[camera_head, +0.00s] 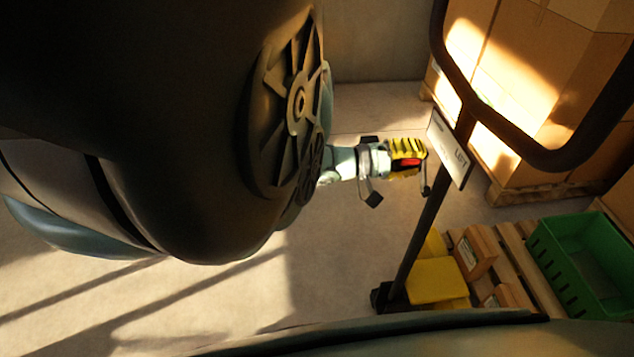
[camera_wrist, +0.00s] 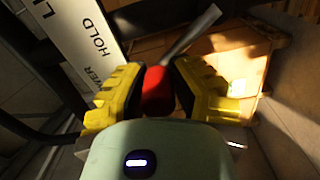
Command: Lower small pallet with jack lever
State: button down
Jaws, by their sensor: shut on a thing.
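My gripper (camera_head: 408,152) is beside the pallet jack's upright. In the wrist view, its yellow-padded fingers (camera_wrist: 163,75) are shut on the red grip of the jack lever (camera_wrist: 157,93); a grey metal rod runs beyond it. The red grip also shows in the head view (camera_head: 410,164). The jack has a black looped handle (camera_head: 467,95), a white sign reading "LIFT" (camera_head: 452,155) and a yellow body (camera_head: 437,282). The small wooden pallet (camera_head: 508,243) lies at the lower right, partly hidden by its load. Its height above the floor is hard to tell.
A green crate (camera_head: 548,255) and small cardboard boxes (camera_head: 474,250) sit on the small pallet. Large cartons (camera_head: 545,75) stand on another pallet (camera_head: 530,192) at the upper right. Open floor (camera_head: 330,260) lies left of the jack.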

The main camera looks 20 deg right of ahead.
jog(key=shift+w+a+f+n, duration=0.1)
jog(key=shift+w+f+n, duration=0.05)
jog(key=shift+n, duration=0.15)
jog(key=c, duration=0.7)
grip_release()
jog(key=shift+c, duration=0.2)
jog(key=shift+w+a, duration=0.25)
jog(key=shift+a, duration=0.15)
jog(key=v, duration=1)
jog(key=shift+a, duration=0.45)
jog(key=shift+s, duration=0.1)
